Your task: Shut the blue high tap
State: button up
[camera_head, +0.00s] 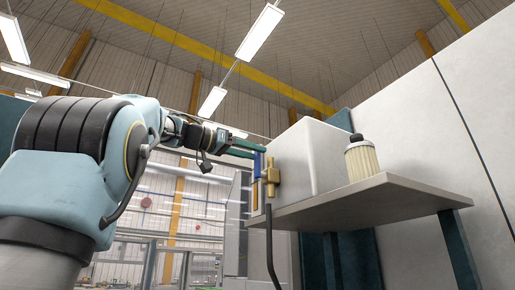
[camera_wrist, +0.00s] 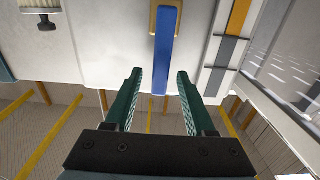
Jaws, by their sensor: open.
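The blue tap handle (camera_head: 258,164) stands upright on a brass valve body (camera_head: 271,176) at the left side of a white box. In the wrist view the blue handle (camera_wrist: 163,55) is a long straight bar, with its brass mount (camera_wrist: 154,20) at the top. My gripper (camera_head: 252,149) is at the handle's upper end in the head view. In the wrist view its two green fingers (camera_wrist: 159,80) are open, one on each side of the handle's free end. Gaps show on both sides, and nothing is gripped. In the head view the fingers partly overlap the handle's top.
The white box (camera_head: 306,160) and a pale ribbed cylinder with a dark cap (camera_head: 362,161) stand on a grey shelf (camera_head: 400,195). A dark hose (camera_head: 270,250) hangs below the valve. A large pale panel (camera_head: 440,120) rises at right. Open air lies left of the valve.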

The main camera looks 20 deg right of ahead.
jog(key=shift+x, duration=1)
grip_shut()
dwell(0.8)
